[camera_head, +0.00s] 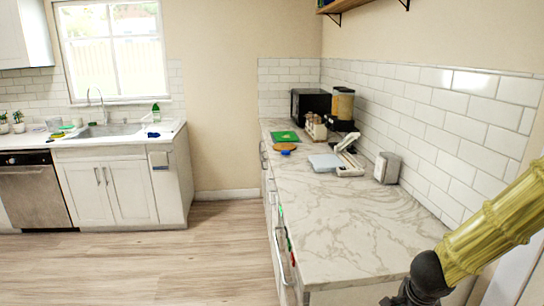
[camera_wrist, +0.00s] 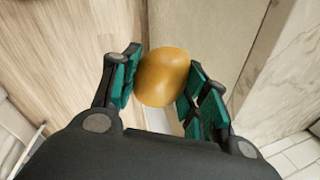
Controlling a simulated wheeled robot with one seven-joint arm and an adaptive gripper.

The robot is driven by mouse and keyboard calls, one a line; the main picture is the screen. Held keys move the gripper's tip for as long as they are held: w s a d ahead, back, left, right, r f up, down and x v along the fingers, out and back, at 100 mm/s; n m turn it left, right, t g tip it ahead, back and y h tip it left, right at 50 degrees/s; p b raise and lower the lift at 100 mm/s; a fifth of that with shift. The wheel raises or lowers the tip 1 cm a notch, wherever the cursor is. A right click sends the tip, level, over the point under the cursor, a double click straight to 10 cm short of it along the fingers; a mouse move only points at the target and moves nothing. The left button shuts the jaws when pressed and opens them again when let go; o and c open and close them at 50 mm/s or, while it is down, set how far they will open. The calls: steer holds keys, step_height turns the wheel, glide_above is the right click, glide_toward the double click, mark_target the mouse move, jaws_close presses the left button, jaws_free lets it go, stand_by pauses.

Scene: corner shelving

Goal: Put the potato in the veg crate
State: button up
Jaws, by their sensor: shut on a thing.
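The potato (camera_wrist: 162,77) is a smooth, yellow-brown, rounded thing in the wrist view. My gripper (camera_wrist: 160,86) is shut on it, with green-padded fingers on its left and right sides. In the head view my gripper (camera_head: 404,296) is at the bottom right, by the near end of the marble counter, partly cut off by the picture edge. The potato cannot be made out there. I see no veg crate in either view.
The marble counter (camera_head: 335,215) is bare in its near half. Further back stand a grey metal holder (camera_head: 387,168), a white scale-like thing (camera_head: 324,163), a green board (camera_head: 284,136) and a black microwave (camera_head: 310,104). Open wooden floor (camera_head: 180,265) lies left of the counter.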

steer(key=w+a+f+n+g+y, duration=0.3)
steer(key=a+f+n, duration=1)
steer(key=n, duration=0.7)
steer(key=shift+w+a+f+n+y, duration=0.3)
steer(key=shift+w+a+y, duration=0.15)
steer(key=shift+a, duration=1.05)
